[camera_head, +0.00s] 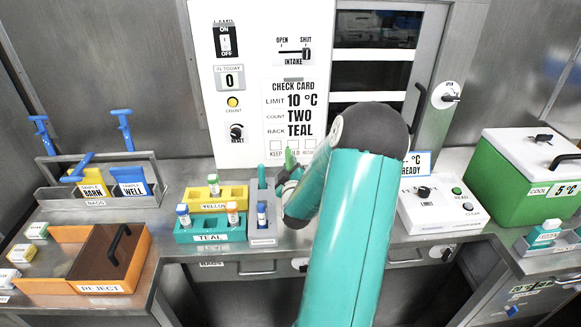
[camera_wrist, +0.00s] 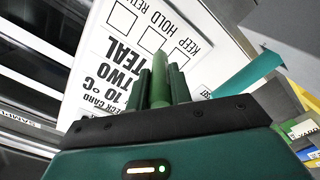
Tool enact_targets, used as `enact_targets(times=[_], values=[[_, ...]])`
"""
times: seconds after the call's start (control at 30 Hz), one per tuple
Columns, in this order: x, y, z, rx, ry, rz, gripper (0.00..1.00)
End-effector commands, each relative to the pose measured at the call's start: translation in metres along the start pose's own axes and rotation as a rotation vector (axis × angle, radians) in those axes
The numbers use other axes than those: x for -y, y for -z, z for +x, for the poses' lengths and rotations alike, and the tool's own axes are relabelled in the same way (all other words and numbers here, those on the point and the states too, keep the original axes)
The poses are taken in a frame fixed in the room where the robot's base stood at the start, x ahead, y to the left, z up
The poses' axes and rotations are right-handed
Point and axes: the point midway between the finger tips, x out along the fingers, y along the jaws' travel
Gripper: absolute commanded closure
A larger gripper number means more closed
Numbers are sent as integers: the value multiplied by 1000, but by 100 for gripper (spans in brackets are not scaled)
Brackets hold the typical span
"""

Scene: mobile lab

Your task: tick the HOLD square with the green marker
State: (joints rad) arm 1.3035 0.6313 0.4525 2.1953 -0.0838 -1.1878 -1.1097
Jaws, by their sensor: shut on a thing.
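My gripper (camera_head: 291,172) is shut on the green marker (camera_wrist: 160,82), which points toward the check card (camera_head: 290,105) on the white panel. In the wrist view the card (camera_wrist: 105,72) appears upside down. The HOLD square (camera_wrist: 152,40) is the middle one of three, just beyond the marker's end, and looks blank. The KEEP square (camera_wrist: 178,58) is partly hidden behind the marker and a finger. In the head view the HOLD square is partly covered by the marker and my arm. I cannot tell whether the tip touches the card.
Below the card stand a teal rack (camera_head: 210,237), a yellow rack (camera_head: 236,191) and a grey holder (camera_head: 263,241). An orange reject bin (camera_head: 70,235) is at left. A white control box (camera_head: 440,212) and a green cooler (camera_head: 515,200) are at right.

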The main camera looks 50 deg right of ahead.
Motion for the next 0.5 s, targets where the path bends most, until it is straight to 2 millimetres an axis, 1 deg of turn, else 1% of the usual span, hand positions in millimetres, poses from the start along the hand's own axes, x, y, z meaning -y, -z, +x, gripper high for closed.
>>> enact_targets(times=[0.5], values=[[0,0,10,-1,-1,1,100]])
